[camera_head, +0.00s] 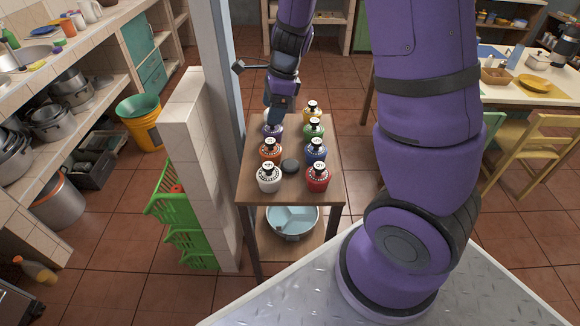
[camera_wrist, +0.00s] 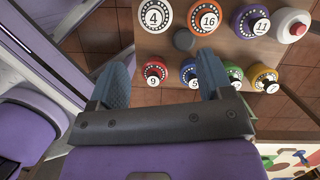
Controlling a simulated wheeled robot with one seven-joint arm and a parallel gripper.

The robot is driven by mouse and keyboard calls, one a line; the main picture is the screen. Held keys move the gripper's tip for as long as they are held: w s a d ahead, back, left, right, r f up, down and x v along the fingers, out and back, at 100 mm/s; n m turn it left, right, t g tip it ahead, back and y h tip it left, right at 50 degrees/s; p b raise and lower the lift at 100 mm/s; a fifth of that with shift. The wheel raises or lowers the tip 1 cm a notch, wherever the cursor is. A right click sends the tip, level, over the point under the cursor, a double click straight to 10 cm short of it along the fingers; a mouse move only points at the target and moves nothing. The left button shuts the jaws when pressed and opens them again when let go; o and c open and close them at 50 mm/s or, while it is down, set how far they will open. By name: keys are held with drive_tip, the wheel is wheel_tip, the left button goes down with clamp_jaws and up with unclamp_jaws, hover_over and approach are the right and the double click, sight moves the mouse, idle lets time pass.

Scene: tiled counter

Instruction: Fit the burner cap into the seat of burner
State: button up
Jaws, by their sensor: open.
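A small dark round piece (camera_head: 291,166), probably the burner cap, lies on the wooden table between two rows of numbered, coloured burner-like pots. It also shows in the wrist view (camera_wrist: 183,40). Nearest in the head view are a white pot (camera_head: 268,180) and a red pot (camera_head: 317,180). Behind are an orange (camera_head: 270,151), a blue (camera_head: 316,151), a purple (camera_head: 272,130), a green (camera_head: 314,128) and a yellow pot (camera_head: 312,110). A white pot with a red top (camera_wrist: 291,24) shows at the wrist view's right.
The wooden table (camera_head: 255,194) has a lower shelf with a light blue basin (camera_head: 292,219). A tiled half-wall (camera_head: 192,140) and a grey post (camera_head: 219,60) stand close on the left. Green crates (camera_head: 175,205) sit beyond the wall. A set table and green chair are at right.

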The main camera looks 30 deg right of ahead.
sight(291, 165)
drive_tip(key=d+f+m+h, duration=0.1)
drive_tip(key=d+f+m, duration=0.1)
drive_tip(key=f, duration=0.6)
drive_tip(key=w+d+f+m+h, duration=0.1)
drive_tip(key=f+m, duration=0.3)
drive_tip(key=f, duration=0.5)
drive_tip(key=d+f+m+g+h, duration=0.1)
drive_tip(key=d+f+m, duration=0.2)
drive_tip(key=f, duration=0.5)
drive_tip(key=shift+w+d+f, duration=0.15)
drive_tip(key=shift+w+d, duration=0.2)
drive_tip(key=c, duration=0.7)
